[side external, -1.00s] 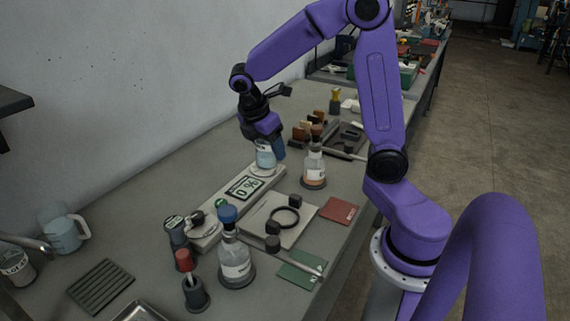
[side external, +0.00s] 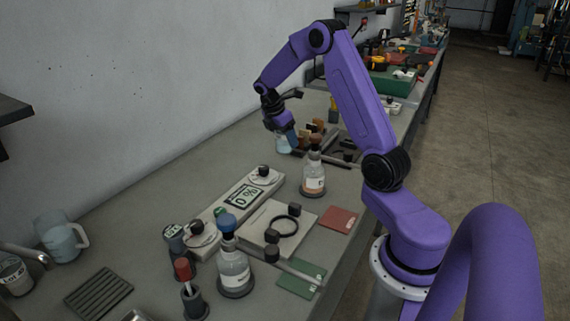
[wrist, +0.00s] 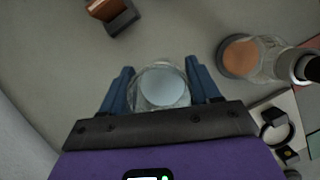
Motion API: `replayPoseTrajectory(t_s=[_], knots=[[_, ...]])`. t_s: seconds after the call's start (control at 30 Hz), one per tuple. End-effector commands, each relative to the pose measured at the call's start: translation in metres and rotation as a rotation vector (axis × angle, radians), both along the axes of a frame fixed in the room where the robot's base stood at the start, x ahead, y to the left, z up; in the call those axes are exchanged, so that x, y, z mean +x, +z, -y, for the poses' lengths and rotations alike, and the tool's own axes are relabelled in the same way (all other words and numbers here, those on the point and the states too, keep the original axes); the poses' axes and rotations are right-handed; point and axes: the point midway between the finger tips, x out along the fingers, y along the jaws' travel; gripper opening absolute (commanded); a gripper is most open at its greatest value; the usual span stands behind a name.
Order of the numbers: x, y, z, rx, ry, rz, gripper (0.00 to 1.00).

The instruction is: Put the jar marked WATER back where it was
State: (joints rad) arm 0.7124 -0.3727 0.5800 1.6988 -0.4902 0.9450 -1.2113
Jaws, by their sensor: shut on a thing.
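My gripper (side external: 283,133) is shut on a clear glass jar (side external: 284,146) with pale blue contents, over the bench behind the device with the "0 %" display (side external: 244,196). In the wrist view my gripper (wrist: 162,82) has its two blue fingers on either side of the jar (wrist: 163,86). No label on the held jar is readable. I cannot tell whether its base touches the bench. The round pad (side external: 264,175) at the device's far end is empty of any jar.
An orange-bottomed flask (side external: 314,181) stands close to the right of the held jar; it also shows in the wrist view (wrist: 240,58). Brown blocks (side external: 318,126) lie just beyond. A blue-capped flask (side external: 234,270) stands in front. Bare bench lies left of the device.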

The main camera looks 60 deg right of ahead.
Motion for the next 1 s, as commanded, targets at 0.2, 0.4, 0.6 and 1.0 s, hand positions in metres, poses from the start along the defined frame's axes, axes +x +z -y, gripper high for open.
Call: replayPoseTrajectory(t_s=[0.2,0.4,0.6,1.0], knots=[[-0.001,-0.033,-0.001,0.001,0.000,-0.002,0.24],[0.000,-0.044,-0.001,-0.001,0.001,-0.001,0.24],[-0.001,-0.068,0.000,0.000,0.001,-0.004,0.24],[0.000,-0.078,-0.001,0.000,0.000,0.001,0.24]])
